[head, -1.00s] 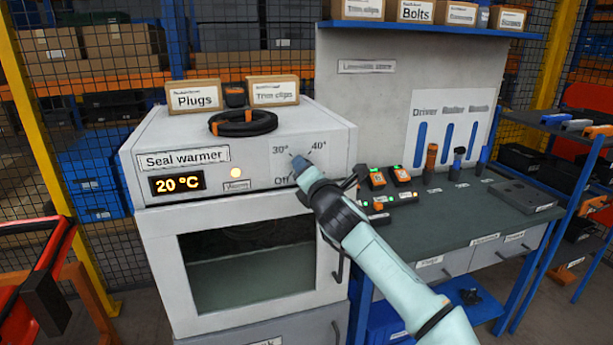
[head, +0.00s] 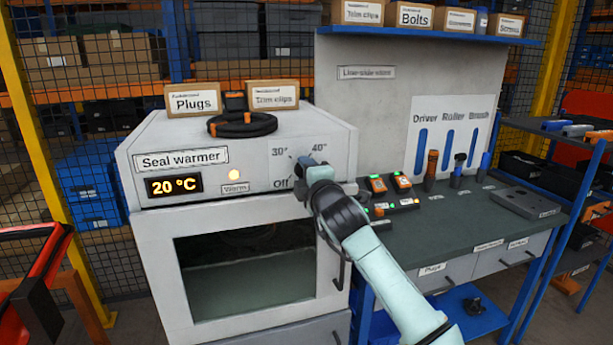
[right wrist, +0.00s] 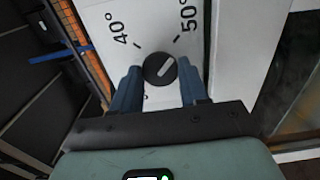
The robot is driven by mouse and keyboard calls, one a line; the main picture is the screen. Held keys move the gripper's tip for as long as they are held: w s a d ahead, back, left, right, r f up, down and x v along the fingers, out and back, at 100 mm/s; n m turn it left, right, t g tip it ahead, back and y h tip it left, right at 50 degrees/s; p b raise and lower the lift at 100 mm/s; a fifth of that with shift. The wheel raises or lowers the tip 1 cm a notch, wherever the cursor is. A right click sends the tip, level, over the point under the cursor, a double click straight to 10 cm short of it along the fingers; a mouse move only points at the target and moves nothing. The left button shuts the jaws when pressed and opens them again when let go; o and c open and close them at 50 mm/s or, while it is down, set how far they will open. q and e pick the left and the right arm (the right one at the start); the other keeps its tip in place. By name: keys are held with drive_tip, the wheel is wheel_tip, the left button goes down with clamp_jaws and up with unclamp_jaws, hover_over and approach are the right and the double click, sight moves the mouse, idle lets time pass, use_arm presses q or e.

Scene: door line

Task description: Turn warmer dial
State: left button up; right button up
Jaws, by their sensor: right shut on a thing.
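The seal warmer (head: 240,150) is a white box with a display (head: 174,185) reading 20 °C and a lit amber lamp (head: 233,175). My right gripper (head: 307,166) is at the dial on its front panel, between printed 30°, 40° and Off marks, and hides the dial in the head view. In the right wrist view the round dark dial (right wrist: 160,69) sits between the two blue fingers of my gripper (right wrist: 160,88), which is shut on it. The dial's light pointer mark slants to the upper right, towards the 50° side. My left gripper is out of view.
A black cable coil (head: 242,124) and the Plugs box (head: 206,98) sit on the warmer. The warmer's glass door (head: 250,265) is closed. To the right, a workbench (head: 440,230) carries orange devices (head: 377,184) and upright tools.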

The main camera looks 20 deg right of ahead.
drive_tip(key=shift+r, duration=0.1)
idle(0.4)
drive_tip(key=o, duration=1)
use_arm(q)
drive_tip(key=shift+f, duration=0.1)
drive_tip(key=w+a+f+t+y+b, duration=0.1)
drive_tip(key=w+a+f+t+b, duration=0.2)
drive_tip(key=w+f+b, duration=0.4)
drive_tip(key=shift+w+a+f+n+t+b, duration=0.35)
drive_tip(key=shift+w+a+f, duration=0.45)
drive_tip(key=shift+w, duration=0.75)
use_arm(e)
drive_tip(key=shift+s+d, duration=0.15)
drive_tip(key=shift+s, duration=3.2)
drive_tip(key=shift+s+d, duration=0.1)
drive_tip(key=shift+s, duration=3.25)
